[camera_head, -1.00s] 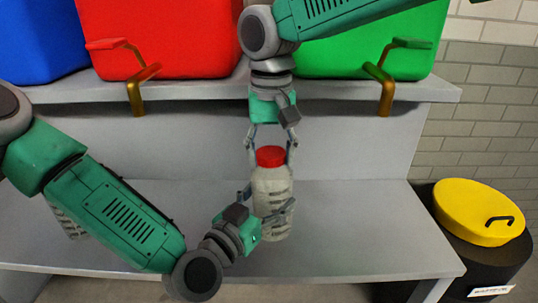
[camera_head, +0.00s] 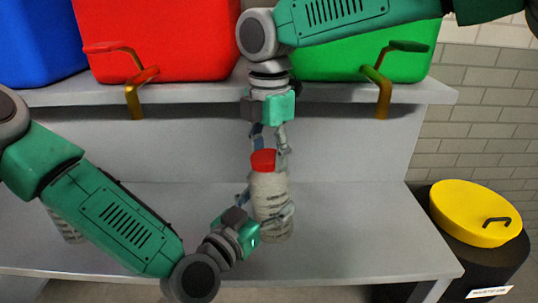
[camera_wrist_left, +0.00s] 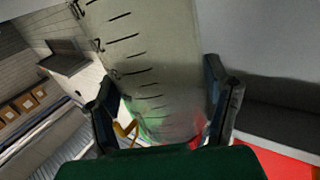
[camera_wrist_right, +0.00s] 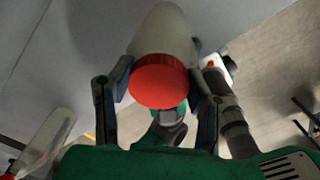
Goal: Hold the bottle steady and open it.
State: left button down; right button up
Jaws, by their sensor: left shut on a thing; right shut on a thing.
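The bottle (camera_head: 269,190) is whitish and translucent with a red cap (camera_head: 263,161), and stands upright at the shelf. My left gripper (camera_head: 268,207) is shut on the bottle's body from the left side. In the left wrist view the bottle (camera_wrist_left: 150,60) with its dark scale marks lies between the fingers. My right gripper (camera_head: 269,152) comes down from above and is shut on the red cap. In the right wrist view the cap (camera_wrist_right: 158,80) sits between the two fingers, with the bottle body (camera_wrist_right: 163,32) beyond it. The cap appears seated on the neck.
Blue (camera_head: 38,40), red (camera_head: 165,40) and green (camera_head: 355,52) bins stand on the upper shelf (camera_head: 210,97). Another whitish container (camera_head: 70,232) is partly hidden behind my left arm. A black bin with a yellow lid (camera_head: 473,213) stands at right. The lower shelf (camera_head: 350,235) is clear right of the bottle.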

pick_arm(q)
jog(key=shift+s+d, duration=0.2)
jog(key=shift+d, duration=0.1)
pick_arm(e)
jog(key=shift+s+a+n, duration=0.1)
jog(key=shift+a+n, duration=0.25)
jog(key=shift+n, duration=0.25)
jog(key=o, duration=1.3)
jog(key=shift+f, duration=0.1)
jog(key=shift+c, duration=0.2)
pick_arm(q)
jog(key=shift+w+a, duration=0.15)
pick_arm(e)
jog(key=shift+d, duration=0.15)
